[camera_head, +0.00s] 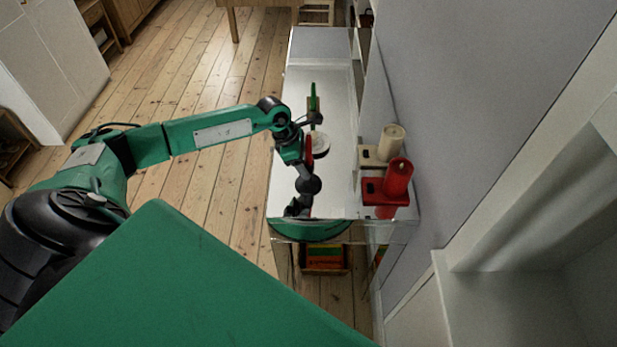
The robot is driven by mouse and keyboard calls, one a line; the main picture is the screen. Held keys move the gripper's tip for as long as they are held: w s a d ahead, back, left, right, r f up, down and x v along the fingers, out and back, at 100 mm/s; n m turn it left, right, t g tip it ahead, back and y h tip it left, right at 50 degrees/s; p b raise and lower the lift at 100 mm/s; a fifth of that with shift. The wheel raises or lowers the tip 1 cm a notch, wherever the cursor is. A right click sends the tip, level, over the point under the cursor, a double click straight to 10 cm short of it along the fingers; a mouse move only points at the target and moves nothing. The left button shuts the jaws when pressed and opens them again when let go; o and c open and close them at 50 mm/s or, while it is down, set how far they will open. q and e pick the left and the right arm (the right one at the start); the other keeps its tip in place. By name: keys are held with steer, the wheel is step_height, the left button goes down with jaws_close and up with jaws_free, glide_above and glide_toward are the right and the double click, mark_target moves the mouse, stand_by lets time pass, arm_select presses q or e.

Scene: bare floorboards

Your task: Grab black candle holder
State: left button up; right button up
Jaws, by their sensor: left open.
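My left gripper (311,119) is a small dark shape at the end of my green left arm, above the shiny cabinet top. It is open, and I see nothing held between its fingers. No black candle holder can be told apart for certain; the dark parts near the gripper blend with my wrist and its reflection. A green upright thing, perhaps a candle (313,97), stands just beyond the gripper. A round white dish (320,146) lies just nearer, with something red at its left edge. My right gripper is not in view.
A long mirror-like cabinet (335,185) runs along the wall and reflects my arm. Bare floorboards (205,190) lie open to the left.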

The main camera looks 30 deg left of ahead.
arm_select(q)
jaws_close()
steer(key=shift+r, duration=0.1)
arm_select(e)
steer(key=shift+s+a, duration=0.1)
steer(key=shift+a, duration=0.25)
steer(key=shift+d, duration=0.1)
